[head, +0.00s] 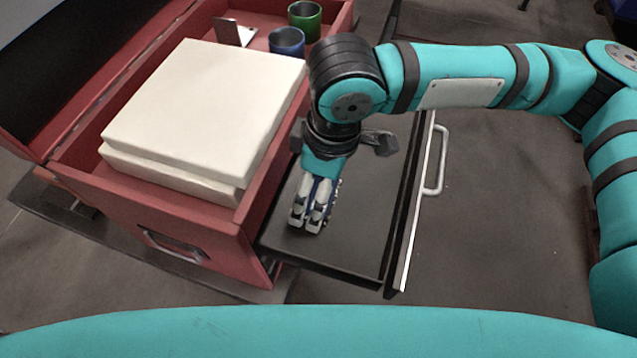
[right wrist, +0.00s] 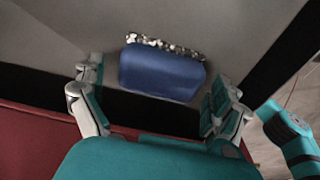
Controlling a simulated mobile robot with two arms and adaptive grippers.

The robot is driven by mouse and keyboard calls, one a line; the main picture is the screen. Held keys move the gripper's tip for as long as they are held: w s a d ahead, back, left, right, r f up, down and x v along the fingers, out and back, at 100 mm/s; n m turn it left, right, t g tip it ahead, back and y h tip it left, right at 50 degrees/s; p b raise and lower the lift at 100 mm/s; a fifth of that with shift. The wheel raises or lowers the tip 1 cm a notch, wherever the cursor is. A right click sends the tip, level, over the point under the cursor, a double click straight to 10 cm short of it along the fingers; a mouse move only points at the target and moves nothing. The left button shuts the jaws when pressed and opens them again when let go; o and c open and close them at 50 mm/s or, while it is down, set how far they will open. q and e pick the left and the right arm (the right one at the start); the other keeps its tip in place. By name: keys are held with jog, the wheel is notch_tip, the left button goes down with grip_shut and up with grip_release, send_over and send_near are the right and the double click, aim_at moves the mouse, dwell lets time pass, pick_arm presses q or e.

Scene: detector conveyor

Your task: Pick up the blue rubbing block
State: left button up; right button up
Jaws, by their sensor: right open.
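The blue rubbing block (right wrist: 162,72) shows in the right wrist view, with a speckled, rough strip along its far edge. It lies on the dark drawer floor (head: 372,195). My right gripper (head: 309,218) points down into the open drawer in the head view, open. In the right wrist view its two fingers stand apart on the left and right of the block, with a gap visible on each side. In the head view the gripper mostly hides the block. My left gripper is not in view.
A red case (head: 190,222) stands left of the drawer, holding stacked cream slabs (head: 205,105). A blue cup (head: 287,42), a green cup (head: 305,20) and a metal plate (head: 233,33) are at its back. The drawer's front edge and handle (head: 437,160) are on the right.

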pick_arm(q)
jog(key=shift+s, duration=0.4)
pick_arm(e)
jog(key=shift+f, duration=0.1)
jog(key=c, duration=1.1)
notch_tip(320, 180, up, 10)
jog(key=shift+r+b, duration=0.1)
jog(key=shift+b, duration=0.8)
jog(key=o, duration=0.7)
jog(key=c, duration=0.5)
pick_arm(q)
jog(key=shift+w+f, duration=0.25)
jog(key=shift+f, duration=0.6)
